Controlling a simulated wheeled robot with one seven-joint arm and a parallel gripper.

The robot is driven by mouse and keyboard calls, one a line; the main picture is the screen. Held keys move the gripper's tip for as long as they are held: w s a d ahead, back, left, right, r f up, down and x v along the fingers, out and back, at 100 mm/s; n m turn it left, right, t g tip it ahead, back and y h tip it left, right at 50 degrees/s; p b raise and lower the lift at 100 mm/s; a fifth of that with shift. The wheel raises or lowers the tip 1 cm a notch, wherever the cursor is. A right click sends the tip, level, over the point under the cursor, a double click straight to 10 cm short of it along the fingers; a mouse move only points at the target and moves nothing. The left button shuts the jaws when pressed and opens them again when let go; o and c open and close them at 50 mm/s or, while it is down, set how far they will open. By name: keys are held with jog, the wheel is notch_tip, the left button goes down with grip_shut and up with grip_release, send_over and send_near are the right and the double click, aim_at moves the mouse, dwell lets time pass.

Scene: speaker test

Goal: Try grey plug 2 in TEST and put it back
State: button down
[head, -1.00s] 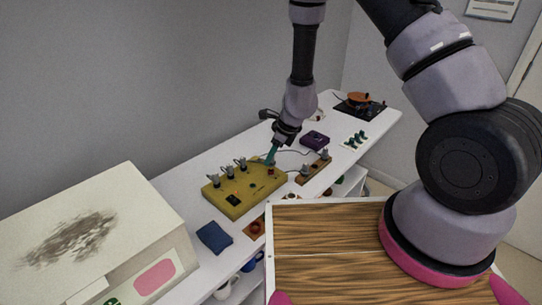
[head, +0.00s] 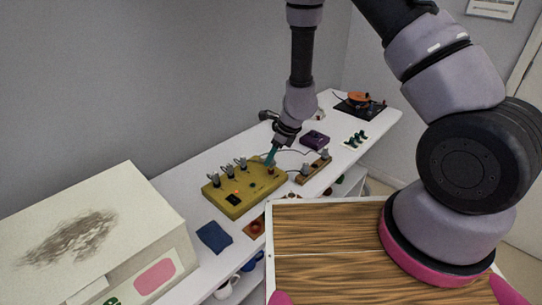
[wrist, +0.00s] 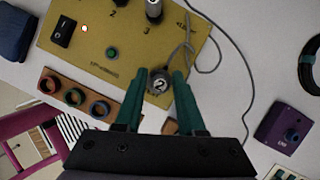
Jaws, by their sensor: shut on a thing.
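Grey plug 2 (wrist: 159,82), with a "2" on its top, stands at the near edge of the yellow box (wrist: 75,55), apparently in a socket there; the socket is hidden beneath it. My gripper (wrist: 158,80) is shut on it, with one green finger on each side. In the head view my gripper (head: 270,157) points down at the right end of the yellow box (head: 240,205). A small red-orange lamp (wrist: 84,29) glows beside the black switch (wrist: 64,30). Whether the plug is fully seated I cannot tell.
Other grey plugs (head: 227,170) stand along the box's back. A wooden block (head: 316,172) with grey plugs is close on the right, with loose cables around. A purple box (head: 315,140), a turntable (head: 360,106) and a blue cloth (head: 214,236) lie on the white table.

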jog(key=shift+f, duration=0.6)
jog(key=shift+c, duration=2.1)
grip_release()
jog(key=shift+r, duration=3.75)
jog(key=shift+r, duration=0.1)
